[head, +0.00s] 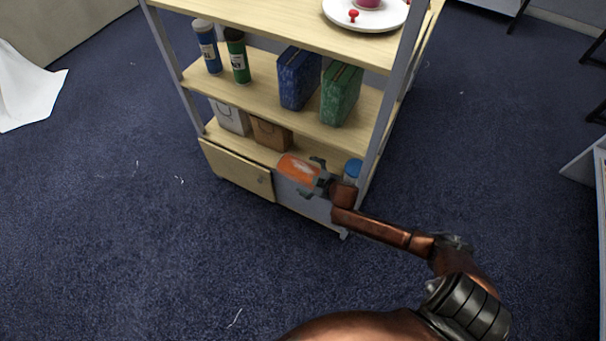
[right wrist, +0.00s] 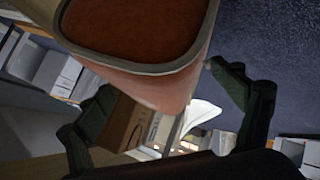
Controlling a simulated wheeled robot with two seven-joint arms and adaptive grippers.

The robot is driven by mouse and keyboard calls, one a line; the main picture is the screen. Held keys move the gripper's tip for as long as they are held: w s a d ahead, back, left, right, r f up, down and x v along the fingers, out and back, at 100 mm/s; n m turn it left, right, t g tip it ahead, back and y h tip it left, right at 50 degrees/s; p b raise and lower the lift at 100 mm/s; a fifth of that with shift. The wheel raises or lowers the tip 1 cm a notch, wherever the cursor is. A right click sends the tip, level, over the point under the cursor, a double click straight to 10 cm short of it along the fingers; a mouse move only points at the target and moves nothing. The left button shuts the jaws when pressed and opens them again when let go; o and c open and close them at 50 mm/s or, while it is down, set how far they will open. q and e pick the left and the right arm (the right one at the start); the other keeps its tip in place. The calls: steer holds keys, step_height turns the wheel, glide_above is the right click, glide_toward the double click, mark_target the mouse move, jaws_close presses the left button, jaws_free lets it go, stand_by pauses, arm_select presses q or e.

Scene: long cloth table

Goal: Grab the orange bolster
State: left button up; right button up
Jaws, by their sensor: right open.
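The orange bolster (head: 294,166) is at the lower right of the shelf unit in the head view, with a pale patch on its upper side. My right gripper (head: 316,178) is open at the bolster's right end and partly covers it. In the right wrist view the bolster (right wrist: 140,38) looms large, with a dark reddish end face and a paler side. The open fingers of the right gripper (right wrist: 160,82) stand to either side of its lower part. I cannot tell whether they touch it. My left gripper is not in view.
The shelf unit (head: 280,46) holds a blue bottle (head: 207,48), a green bottle (head: 237,58), blue (head: 298,80) and green (head: 341,95) boxes, and a brown bag (head: 270,133). A blue-topped container (head: 353,169) stands close to the gripper. Carpet around the unit is mostly clear.

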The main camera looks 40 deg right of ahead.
steer(key=shift+w, duration=0.15)
steer(key=shift+c, duration=0.7)
steer(key=c, duration=1.3)
